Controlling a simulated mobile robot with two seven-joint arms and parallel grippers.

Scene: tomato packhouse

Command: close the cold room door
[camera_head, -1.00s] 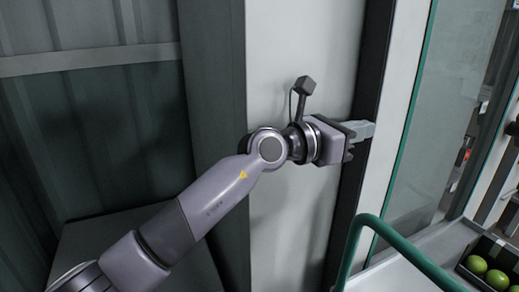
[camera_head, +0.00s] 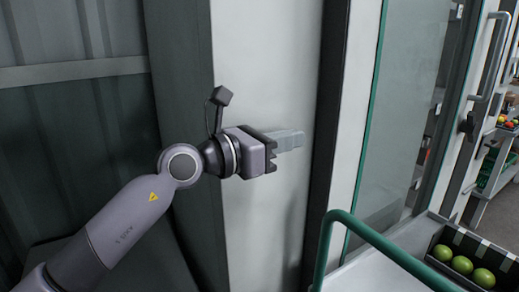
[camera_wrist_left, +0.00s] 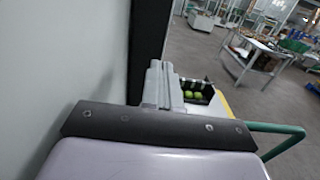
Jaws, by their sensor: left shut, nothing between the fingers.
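A glass panel (camera_head: 412,110) with a green edge and white frame, which looks like the cold room door, stands right of centre in the head view. A grey bar handle (camera_head: 489,58) is on its right-hand upright. I cannot tell how far it stands open. My left gripper (camera_head: 290,140) is shut and empty, in front of a pale wall panel (camera_head: 262,60), left of a dark vertical strip (camera_head: 328,120) and well left of the handle. Its closed fingers (camera_wrist_left: 163,85) point forward in the left wrist view, beside the pale surface. My right gripper is not in view.
A green tubular rail (camera_head: 385,243) crosses low in front of the glass. A black crate (camera_head: 440,232) of green tomatoes sits at lower right. Shelves (camera_head: 495,165) stand beyond the handle. The left wrist view shows a table (camera_wrist_left: 250,62) and open grey floor.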

